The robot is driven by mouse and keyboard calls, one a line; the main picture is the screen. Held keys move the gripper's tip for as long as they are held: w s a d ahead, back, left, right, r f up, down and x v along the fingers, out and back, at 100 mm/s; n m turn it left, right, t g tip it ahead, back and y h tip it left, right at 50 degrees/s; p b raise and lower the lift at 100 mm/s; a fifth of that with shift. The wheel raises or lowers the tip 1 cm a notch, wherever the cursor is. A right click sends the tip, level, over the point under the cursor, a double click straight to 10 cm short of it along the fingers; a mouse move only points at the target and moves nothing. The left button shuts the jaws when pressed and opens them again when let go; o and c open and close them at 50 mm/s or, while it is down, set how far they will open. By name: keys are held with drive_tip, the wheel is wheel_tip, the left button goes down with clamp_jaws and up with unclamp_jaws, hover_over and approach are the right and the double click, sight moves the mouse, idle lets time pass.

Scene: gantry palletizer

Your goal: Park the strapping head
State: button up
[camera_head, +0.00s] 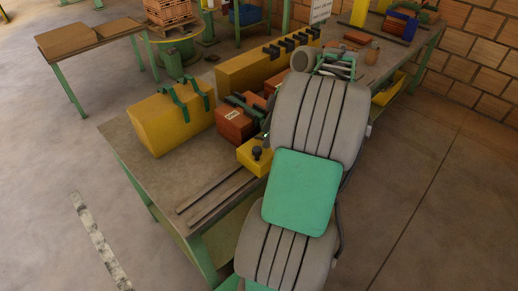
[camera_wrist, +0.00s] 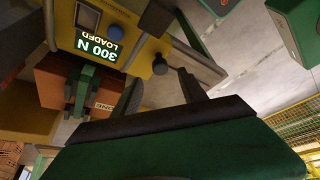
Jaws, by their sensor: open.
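A yellow unit with a display reading "300 N LOADED" (camera_wrist: 88,22) fills the upper left of the wrist view. A yellow block with a black knob (camera_head: 253,156) sits at the table's near edge in the head view and looks like the same unit. I cannot tell for certain whether it is the strapping head. My gripper (camera_wrist: 160,90) is open, its two dark fingers apart near the knob. I cannot tell whether they touch the unit. In the head view my arm hides the gripper.
The workbench (camera_head: 150,175) carries a yellow box with green straps (camera_head: 172,118), a labelled brown box (camera_head: 232,125) and a long yellow block with black clips (camera_head: 262,65). Two dark rails (camera_head: 213,192) lie at its front. Floor at left is open; a brick wall (camera_head: 480,60) stands right.

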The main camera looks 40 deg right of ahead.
sight(258, 149)
drive_tip(key=x, duration=0.6)
drive_tip(key=shift+w+a+f+b, duration=0.1)
drive_tip(key=shift+a+f+b, duration=0.1)
drive_tip(key=shift+f+b, duration=0.15)
clamp_jaws()
idle(1.0)
